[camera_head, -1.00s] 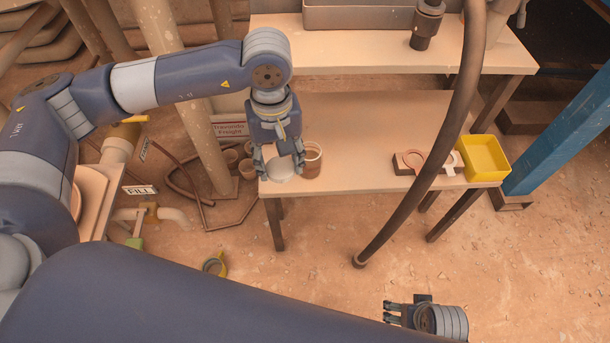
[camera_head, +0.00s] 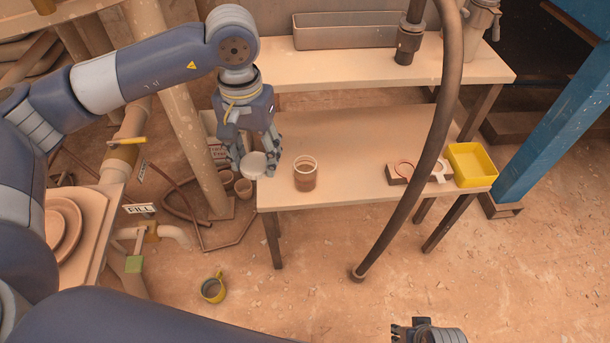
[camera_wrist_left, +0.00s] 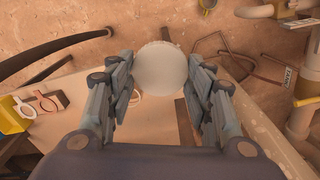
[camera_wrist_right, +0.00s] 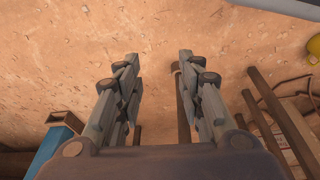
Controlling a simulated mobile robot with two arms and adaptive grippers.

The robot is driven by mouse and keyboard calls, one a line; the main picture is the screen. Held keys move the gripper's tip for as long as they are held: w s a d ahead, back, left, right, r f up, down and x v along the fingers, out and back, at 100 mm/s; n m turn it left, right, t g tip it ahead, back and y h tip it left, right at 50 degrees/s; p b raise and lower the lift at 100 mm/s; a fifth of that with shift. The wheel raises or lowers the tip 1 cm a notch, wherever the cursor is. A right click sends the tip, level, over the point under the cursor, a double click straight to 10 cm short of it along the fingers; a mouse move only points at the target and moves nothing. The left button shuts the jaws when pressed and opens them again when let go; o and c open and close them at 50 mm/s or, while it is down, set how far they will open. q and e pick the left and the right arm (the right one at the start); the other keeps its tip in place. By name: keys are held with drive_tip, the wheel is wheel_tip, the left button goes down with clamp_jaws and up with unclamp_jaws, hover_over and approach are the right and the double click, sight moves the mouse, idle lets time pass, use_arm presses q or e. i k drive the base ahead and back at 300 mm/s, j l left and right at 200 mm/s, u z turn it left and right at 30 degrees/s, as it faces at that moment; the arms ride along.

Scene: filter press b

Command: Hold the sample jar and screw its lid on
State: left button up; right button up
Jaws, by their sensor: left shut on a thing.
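The sample jar (camera_head: 305,177) stands upright and open on the front bench, with brown content inside. My left gripper (camera_head: 255,158) is shut on the round white lid (camera_head: 254,166), left of the jar and apart from it, near the bench's left end. My right gripper (camera_head: 397,331) is low at the bottom edge, far from the jar. In the right wrist view its fingers (camera_wrist_right: 158,62) are apart and empty, over the floor.
The bench (camera_head: 345,130) is clear around the jar. A thick dark hose (camera_head: 432,130) crosses in front of its right part. A yellow bin (camera_head: 462,180) and small ring-shaped tools (camera_head: 405,170) sit at the right end. A pipe column (camera_head: 185,125) stands left of the bench.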

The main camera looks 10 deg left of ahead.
sight(305, 173)
drive_tip(key=j+z, duration=0.2)
drive_tip(key=j, duration=0.3)
drive_tip(key=k+j+z, duration=0.2)
drive_tip(key=j, duration=0.3)
drive_tip(key=j+z, duration=0.15)
drive_tip(key=j, duration=0.35)
